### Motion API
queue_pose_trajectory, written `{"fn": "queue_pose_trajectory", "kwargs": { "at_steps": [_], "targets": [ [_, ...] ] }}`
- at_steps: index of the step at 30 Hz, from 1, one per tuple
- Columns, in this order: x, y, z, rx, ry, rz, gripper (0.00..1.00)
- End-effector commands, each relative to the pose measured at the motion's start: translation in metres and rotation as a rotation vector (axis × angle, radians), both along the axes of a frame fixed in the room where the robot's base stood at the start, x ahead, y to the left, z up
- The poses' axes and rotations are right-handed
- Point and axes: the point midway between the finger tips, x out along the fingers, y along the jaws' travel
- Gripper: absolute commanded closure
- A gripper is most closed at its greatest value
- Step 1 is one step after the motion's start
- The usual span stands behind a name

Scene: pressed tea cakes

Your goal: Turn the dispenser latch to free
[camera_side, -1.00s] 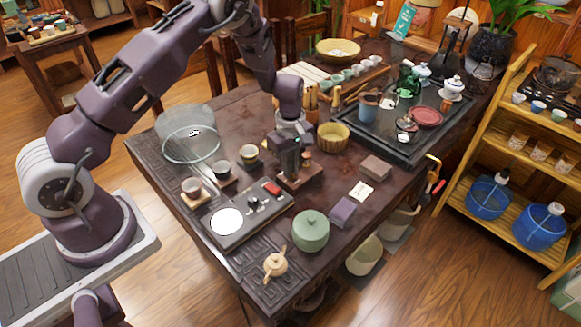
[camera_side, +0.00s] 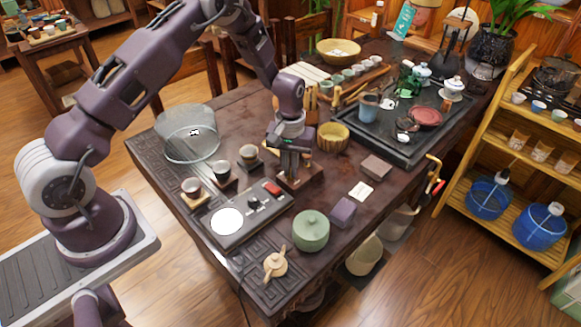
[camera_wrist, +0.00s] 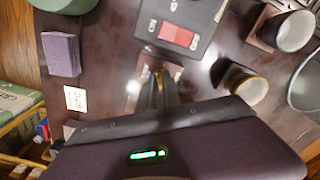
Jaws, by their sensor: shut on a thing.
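The dispenser is a low brown wooden block (camera_side: 314,178) near the middle of the table in the side view. Its pale, marked top plate (camera_wrist: 147,66) shows just beyond the fingertips in the wrist view. My gripper (camera_side: 289,176) points down over the block. In the wrist view my gripper (camera_wrist: 160,82) has its narrow fingers close together at the plate. It is shut on the latch, which is mostly hidden between and under the fingers. I cannot read the latch's angle or the marks on the plate.
Cups stand to the left, a green lidded jar (camera_side: 311,232) at the front, a purple box (camera_side: 342,211) to the right, and a woven basket (camera_side: 333,138) behind.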

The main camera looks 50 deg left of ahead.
Motion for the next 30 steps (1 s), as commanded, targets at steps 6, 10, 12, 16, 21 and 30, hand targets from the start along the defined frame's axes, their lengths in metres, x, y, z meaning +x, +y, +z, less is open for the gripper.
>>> {"fn": "queue_pose_trajectory", "kwargs": {
  "at_steps": [6,10,12,16,21,30],
  "targets": [
    [0.0013,0.0005,0.0012,0.001,-0.003,-0.190,1.00],
    [0.0014,0.0005,0.0013,0.001,-0.003,-0.292,1.00],
    [0.0015,0.0006,0.0013,0.001,-0.004,-0.339,1.00],
    [0.0014,0.0005,0.0012,0.001,-0.004,-0.415,1.00],
    [0.0014,0.0004,0.0012,0.001,-0.004,-0.483,1.00],
    [0.0015,0.0006,0.0012,0.001,-0.004,-0.533,1.00]
  ]
}}
